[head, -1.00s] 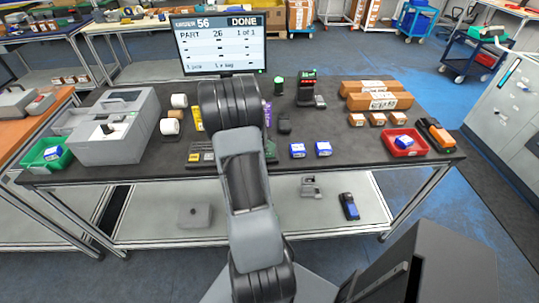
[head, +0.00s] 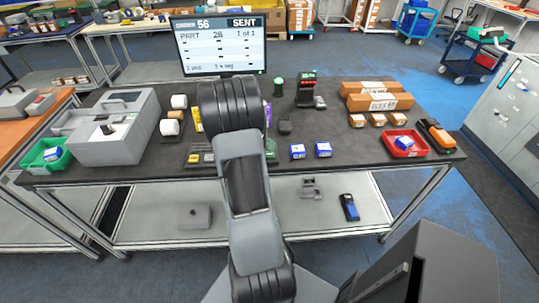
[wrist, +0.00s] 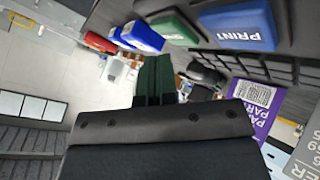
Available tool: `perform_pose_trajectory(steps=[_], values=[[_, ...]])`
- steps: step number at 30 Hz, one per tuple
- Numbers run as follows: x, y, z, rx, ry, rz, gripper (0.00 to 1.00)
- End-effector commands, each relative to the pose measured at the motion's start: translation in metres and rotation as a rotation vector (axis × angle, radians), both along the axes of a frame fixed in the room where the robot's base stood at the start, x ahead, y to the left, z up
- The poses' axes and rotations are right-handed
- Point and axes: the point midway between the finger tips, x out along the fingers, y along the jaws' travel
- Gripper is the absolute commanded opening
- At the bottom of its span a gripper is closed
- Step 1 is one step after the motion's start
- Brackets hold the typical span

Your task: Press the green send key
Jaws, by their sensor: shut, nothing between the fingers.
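The green key (wrist: 172,28) shows at the top of the wrist view, its lettering too dark to read fully. The blue PRINT key (wrist: 240,27) stands beside it on the same dark panel. My gripper (wrist: 154,62) is shut and empty, its dark green fingers close below the green key in the picture. A narrow gap shows between tips and key, so they look apart. In the head view my arm hides the gripper and the green key. The monitor (head: 220,50) reads SENT, order 56, part 26, 1 of 1.
Two blue-and-white boxes (head: 310,150) lie right of my arm. A red tray (head: 404,144) holds another blue box. A grey printer-like machine (head: 118,128) and a green bin (head: 45,155) stand at the left. Brown cartons (head: 376,97) lie at the back right.

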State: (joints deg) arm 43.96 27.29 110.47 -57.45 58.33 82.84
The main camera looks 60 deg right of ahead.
Motion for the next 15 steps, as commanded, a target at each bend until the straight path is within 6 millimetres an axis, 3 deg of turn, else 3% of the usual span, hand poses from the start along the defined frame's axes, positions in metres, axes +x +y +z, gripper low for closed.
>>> perform_pose_trajectory(steps=[15], values=[[0.0002,-0.0001,0.0063,0.0,-0.001,0.001,0.0]])
